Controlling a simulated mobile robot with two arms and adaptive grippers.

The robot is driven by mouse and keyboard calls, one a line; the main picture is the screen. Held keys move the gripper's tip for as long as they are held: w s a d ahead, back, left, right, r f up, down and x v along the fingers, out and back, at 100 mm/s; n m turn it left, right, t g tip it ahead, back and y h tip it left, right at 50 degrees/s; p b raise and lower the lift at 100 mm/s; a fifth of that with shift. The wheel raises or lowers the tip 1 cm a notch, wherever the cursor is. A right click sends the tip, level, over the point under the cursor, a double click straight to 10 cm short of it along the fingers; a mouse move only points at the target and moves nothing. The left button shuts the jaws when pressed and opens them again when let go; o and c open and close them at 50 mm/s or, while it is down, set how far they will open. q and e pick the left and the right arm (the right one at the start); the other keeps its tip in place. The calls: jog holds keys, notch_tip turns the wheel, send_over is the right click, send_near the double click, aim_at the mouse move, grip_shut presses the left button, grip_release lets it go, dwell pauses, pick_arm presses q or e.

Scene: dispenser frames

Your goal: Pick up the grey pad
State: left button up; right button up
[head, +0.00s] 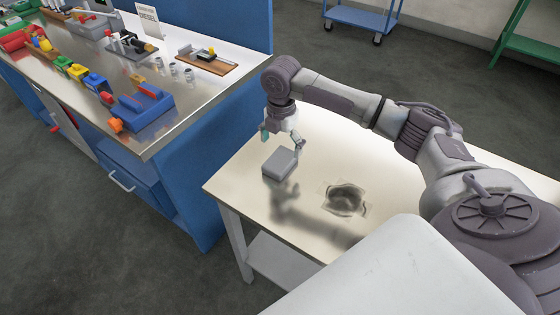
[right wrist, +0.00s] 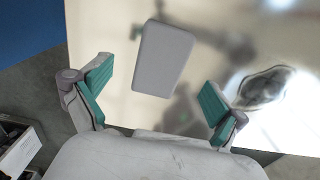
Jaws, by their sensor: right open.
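The grey pad (head: 279,164) is a small flat block lying on the cream table near its left edge in the head view. In the right wrist view the pad (right wrist: 162,58) lies beyond and between the green-padded fingertips, slightly tilted. My right gripper (head: 281,137) points down above the pad, open and apart from it. In the right wrist view the right gripper (right wrist: 157,88) has its two fingers spread wide with nothing between them. My left gripper is not in view.
A dark ring-like patch (head: 345,199) lies on the cream table (head: 312,235) to the right of the pad. A blue workbench (head: 195,125) with a metal top stands at the left, holding several colored parts. A blue cart (head: 357,17) stands at the back.

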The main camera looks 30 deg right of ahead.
aim_at(280, 159)
jog(key=f, duration=0.1)
jog(key=f+p, duration=0.1)
jog(key=f, duration=0.2)
jog(key=shift+s+a+f, duration=0.15)
jog(key=shift+s+a, duration=0.2)
jog(key=shift+f, duration=0.4)
jog(key=c, duration=1.1)
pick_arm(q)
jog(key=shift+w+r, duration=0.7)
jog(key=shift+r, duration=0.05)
pick_arm(e)
jog(key=shift+c, duration=0.2)
jog(key=shift+w, duration=0.1)
notch_tip(280, 159, up, 4)
jog(key=shift+d+r+b, duration=0.15)
jog(key=shift+b, duration=0.3)
pick_arm(q)
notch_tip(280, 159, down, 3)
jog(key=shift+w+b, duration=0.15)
jog(key=shift+b, duration=0.75)
pick_arm(e)
jog(key=s+d+r, duration=0.6)
jog(key=s+d, duration=0.1)
jog(key=d, duration=0.1)
jog(key=shift+s+d+r, duration=0.3)
jog(key=shift+s+r, duration=0.05)
jog(key=shift+r, duration=0.05)
